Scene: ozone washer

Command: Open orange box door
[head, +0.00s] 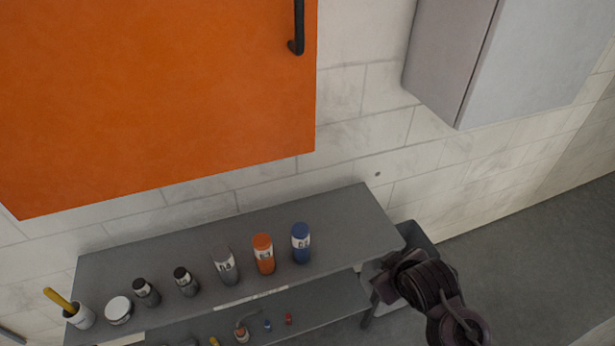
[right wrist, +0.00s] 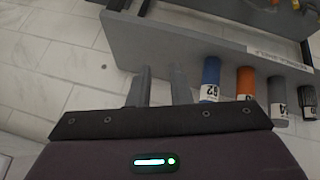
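The orange box (head: 150,90) is on the wall at the upper left of the head view, cut off by the top edge. Its orange front looks shut. A black vertical handle (head: 298,30) is near its right edge. My right arm comes in at the lower right of the head view, by the shelf's right end and well below the handle. In the right wrist view my right gripper (right wrist: 160,72) has two grey fingers apart with nothing between them. My left gripper is not in view.
A grey shelf (head: 345,215) below the box holds several bottles, including an orange one (head: 263,254) and a blue one (head: 301,243). A lower shelf (head: 330,298) carries small items. A grey cabinet (head: 520,60) hangs right of the box. Bare wall lies between them.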

